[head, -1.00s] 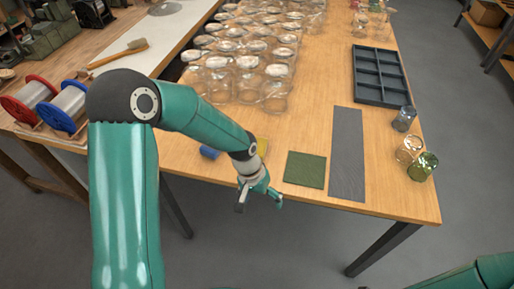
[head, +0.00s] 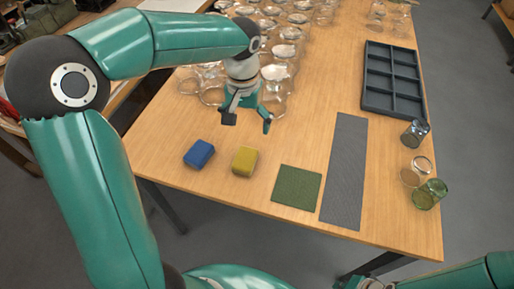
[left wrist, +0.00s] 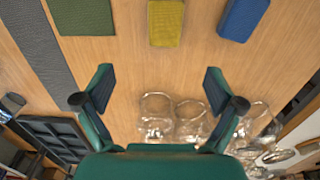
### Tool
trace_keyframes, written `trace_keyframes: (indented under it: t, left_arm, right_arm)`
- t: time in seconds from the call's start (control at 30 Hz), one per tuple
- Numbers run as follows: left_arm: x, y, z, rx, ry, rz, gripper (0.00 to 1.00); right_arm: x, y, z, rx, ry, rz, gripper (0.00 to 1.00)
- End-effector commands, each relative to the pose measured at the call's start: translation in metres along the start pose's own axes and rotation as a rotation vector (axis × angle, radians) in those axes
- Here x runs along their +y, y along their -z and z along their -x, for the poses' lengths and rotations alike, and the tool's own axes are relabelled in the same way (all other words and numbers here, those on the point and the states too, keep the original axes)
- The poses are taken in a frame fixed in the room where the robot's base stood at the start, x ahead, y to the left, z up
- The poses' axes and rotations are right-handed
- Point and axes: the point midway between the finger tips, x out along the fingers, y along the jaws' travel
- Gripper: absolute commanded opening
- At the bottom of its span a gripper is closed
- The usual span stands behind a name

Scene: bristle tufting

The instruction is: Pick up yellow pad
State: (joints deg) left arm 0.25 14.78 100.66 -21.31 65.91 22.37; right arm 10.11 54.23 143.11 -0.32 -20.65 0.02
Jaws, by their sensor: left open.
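The yellow pad (head: 244,161) lies on the wooden table near its front edge, between a blue pad (head: 199,154) on its left and a flat green mat (head: 297,189) on its right. My left gripper (head: 247,124) is open and empty above the table, a little behind the yellow pad. In the left wrist view the yellow pad (left wrist: 166,22) shows at the top middle, beyond the two spread fingers (left wrist: 153,90) and apart from them. The blue pad also shows there (left wrist: 243,17). My right gripper is not in view.
Several clear glass jars (head: 285,51) stand behind my left gripper. A long dark grey mat (head: 344,170) lies right of the green mat. A dark divided tray (head: 393,107) and several small glasses, one green (head: 430,194), are along the right side. Table around the pads is clear.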

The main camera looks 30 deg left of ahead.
Motion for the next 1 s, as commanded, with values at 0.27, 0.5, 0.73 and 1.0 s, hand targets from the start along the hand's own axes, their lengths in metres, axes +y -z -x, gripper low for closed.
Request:
trace_keyframes:
  t: [0.27,0.5,0.73,1.0]
  left_arm:
    - [-0.002,-0.001,-0.016,-0.004,0.014,0.003,0.94]
    - [-0.002,0.0,-0.068,-0.004,0.014,-0.001,0.94]
    - [-0.001,0.0,-0.102,-0.002,0.013,-0.003,0.94]
    - [-0.003,-0.003,-0.119,-0.004,0.013,-0.002,0.94]
  right_arm:
    - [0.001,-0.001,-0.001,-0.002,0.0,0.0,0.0]
    - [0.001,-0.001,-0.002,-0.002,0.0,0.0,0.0]
    - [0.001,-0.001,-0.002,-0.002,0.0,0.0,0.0]
    - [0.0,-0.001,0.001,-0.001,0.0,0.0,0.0]
